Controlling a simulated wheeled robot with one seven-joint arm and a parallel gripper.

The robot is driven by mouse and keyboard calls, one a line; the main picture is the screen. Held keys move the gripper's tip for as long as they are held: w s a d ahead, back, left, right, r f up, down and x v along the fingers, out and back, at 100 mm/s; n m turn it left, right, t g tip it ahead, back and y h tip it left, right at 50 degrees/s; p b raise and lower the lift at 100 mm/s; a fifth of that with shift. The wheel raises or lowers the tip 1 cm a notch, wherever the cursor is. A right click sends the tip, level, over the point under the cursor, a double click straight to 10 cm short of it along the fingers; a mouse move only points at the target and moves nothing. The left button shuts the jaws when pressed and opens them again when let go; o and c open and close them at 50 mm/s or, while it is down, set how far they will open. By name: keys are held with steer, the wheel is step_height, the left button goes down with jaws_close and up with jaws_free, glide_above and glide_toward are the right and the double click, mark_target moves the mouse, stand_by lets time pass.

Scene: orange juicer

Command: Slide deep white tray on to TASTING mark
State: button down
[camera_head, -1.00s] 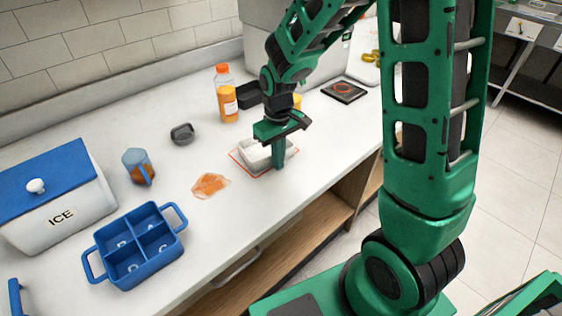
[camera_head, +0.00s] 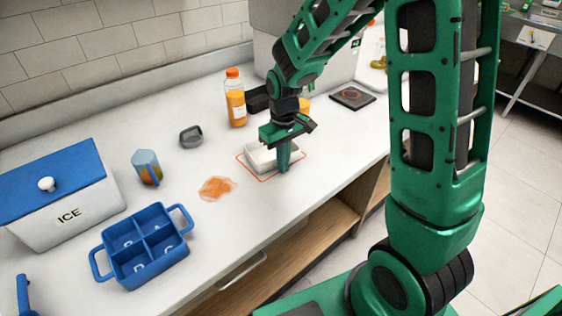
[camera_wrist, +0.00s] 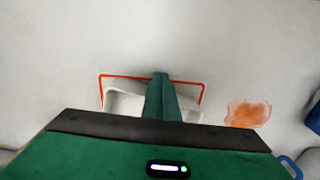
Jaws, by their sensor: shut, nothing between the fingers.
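The deep white tray (camera_head: 257,157) sits on the white counter within the red outlined mark (camera_head: 249,169); no lettering on the mark is legible. My gripper (camera_head: 284,170) is shut and empty, pointing down at the tray's front right part in the head view. The fingers hide part of the tray; I cannot tell whether they touch it. In the wrist view my gripper's fingers (camera_wrist: 161,76) cross the middle of the tray (camera_wrist: 125,102). The red outline (camera_wrist: 125,75) shows beyond the tray's far rim and at both sides. The near side is hidden by my gripper.
An orange spill (camera_head: 217,188) lies left of the mark. A juice bottle (camera_head: 236,100), grey item (camera_head: 191,136), blue cup (camera_head: 147,168), blue divided caddy (camera_head: 146,248) and ICE box (camera_head: 65,215) stand further around. The counter's front edge (camera_head: 290,208) is close by.

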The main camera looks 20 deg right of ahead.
mark_target(292, 177)
steer(key=s, duration=0.1)
steer(key=s+d, duration=0.1)
steer(key=s, duration=0.1)
step_height(292, 177, up, 10)
steer(key=s+d, duration=0.1)
steer(key=s, duration=0.1)
steer(key=f, duration=1)
steer(key=shift+s+d, duration=0.1)
steer(key=shift+s, duration=0.15)
steer(key=shift+w+a, duration=0.15)
steer(key=shift+w, duration=0.45)
steer(key=shift+w+a, duration=0.15)
steer(key=shift+w, duration=0.45)
steer(key=shift+w+a, duration=0.25)
steer(key=shift+w, duration=0.55)
steer(key=shift+w+a, duration=0.2)
steer(key=shift+w, duration=0.5)
steer(key=shift+w+a, duration=0.15)
steer(key=shift+w, duration=0.5)
